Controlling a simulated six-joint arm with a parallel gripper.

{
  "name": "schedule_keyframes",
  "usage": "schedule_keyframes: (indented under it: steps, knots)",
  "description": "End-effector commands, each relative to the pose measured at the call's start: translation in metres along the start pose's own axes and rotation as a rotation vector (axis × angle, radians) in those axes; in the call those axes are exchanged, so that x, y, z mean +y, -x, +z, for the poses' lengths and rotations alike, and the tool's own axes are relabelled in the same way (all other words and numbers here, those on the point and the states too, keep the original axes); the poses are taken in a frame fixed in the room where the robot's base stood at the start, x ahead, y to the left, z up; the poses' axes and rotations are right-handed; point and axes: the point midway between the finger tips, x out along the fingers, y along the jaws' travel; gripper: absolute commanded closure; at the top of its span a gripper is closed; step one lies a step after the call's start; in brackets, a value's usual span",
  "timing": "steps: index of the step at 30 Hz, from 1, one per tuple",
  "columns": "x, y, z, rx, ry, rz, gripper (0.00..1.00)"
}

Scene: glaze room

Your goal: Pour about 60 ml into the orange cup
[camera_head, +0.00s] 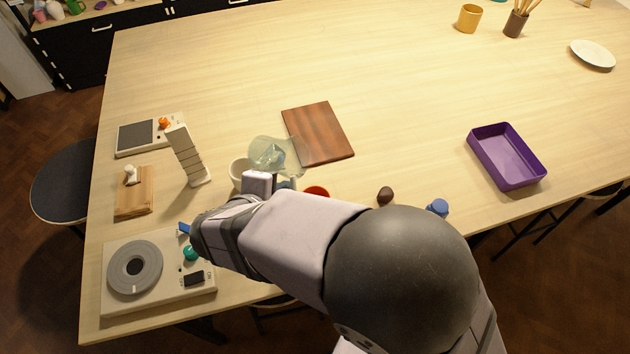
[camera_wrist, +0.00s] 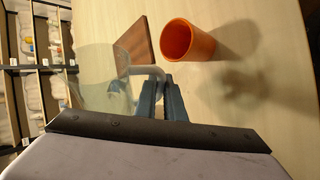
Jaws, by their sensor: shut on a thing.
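The orange cup (camera_wrist: 190,42) stands upright on the table in the wrist view, its dark open mouth facing me; I cannot make out its contents. In the head view only its rim (camera_head: 317,191) shows past my arm. A clear jug (camera_wrist: 105,80) is at the left of the wrist view. My gripper (camera_wrist: 160,76) is shut on the jug's handle. In the head view the jug (camera_head: 268,152) is a pale see-through shape, left of the cup and apart from it. My arm hides most of the gripper there. I cannot tell the liquid level.
A brown board (camera_head: 318,133) lies behind the jug and cup. A cream bowl (camera_head: 238,174) is close to the jug's left. A dark egg-shaped thing (camera_head: 385,195) and a blue-topped thing (camera_head: 437,207) lie right of the cup. A purple tray (camera_head: 506,156) is farther right. The table's middle back is clear.

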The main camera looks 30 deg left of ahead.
Motion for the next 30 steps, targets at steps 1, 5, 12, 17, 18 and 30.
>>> schedule_keyframes:
  steps: [1, 5, 12, 17, 18, 30]
  knots:
    - [0.007, 0.007, 0.002, -0.012, 0.012, -0.005, 1.0]
    - [0.004, 0.005, 0.003, -0.021, 0.021, -0.007, 1.0]
    - [0.007, 0.007, 0.003, -0.026, 0.027, -0.009, 1.0]
    - [0.014, 0.014, 0.006, -0.045, 0.046, -0.019, 1.0]
    - [0.016, 0.017, 0.007, -0.051, 0.053, -0.022, 1.0]
    - [0.013, 0.017, 0.017, -0.181, 0.193, -0.076, 1.0]
